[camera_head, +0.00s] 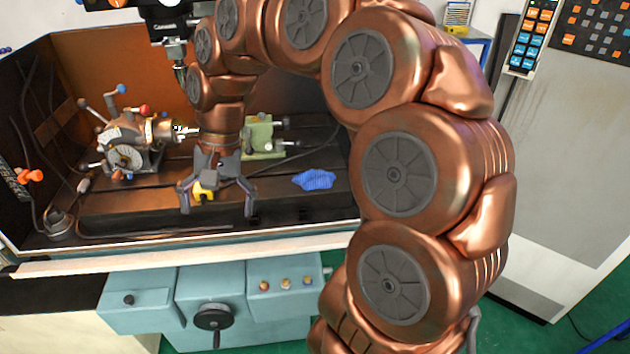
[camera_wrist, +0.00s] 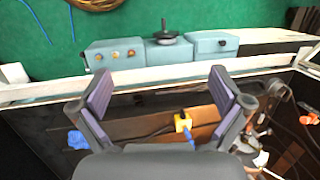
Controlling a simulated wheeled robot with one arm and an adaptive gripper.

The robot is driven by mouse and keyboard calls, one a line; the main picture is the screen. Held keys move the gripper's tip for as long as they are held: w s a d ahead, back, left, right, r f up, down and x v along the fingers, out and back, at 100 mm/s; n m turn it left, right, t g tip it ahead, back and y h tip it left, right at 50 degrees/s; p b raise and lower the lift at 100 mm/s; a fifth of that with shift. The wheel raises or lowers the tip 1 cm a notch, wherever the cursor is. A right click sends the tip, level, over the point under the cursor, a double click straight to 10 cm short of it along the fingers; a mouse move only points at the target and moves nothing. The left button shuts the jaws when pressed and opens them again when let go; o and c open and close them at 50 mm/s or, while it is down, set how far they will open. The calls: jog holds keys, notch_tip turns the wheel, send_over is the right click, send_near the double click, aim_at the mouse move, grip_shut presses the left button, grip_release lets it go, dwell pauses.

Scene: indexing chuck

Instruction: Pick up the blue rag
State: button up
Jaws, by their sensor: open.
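The blue rag (camera_head: 314,179) lies crumpled on the dark machine bed, to the right of my gripper in the head view. It also shows in the wrist view (camera_wrist: 77,140), at the left beyond the left finger. My gripper (camera_head: 217,204) is open and points down over the bed, with its fingers spread. In the wrist view my gripper (camera_wrist: 163,100) has nothing between its fingers. A yellow object (camera_head: 203,191) is seen behind the fingers; it also shows in the wrist view (camera_wrist: 183,122). The rag is apart from the gripper.
The indexing chuck (camera_head: 128,150) with knobbed levers stands at the left on the bed. A green vise-like block (camera_head: 262,138) stands behind the rag. A pale front rail (camera_head: 180,259) edges the enclosure. The bed around the rag looks clear.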

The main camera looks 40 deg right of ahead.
jog(key=w+d+m+t+y, duration=0.1)
jog(key=w+d+m, duration=0.4)
jog(key=w+d, duration=0.25)
jog(key=m+t+b, duration=0.2)
jog(key=m, duration=1.1)
send_over(315, 172)
jog(key=s+d, duration=0.2)
jog(key=f, duration=1)
jog(key=shift+d+f, duration=0.2)
jog(key=shift+p+x, duration=1.2)
jog(key=shift+x, duration=2.65)
jog(key=shift+w, duration=0.15)
jog(key=c, duration=1.3)
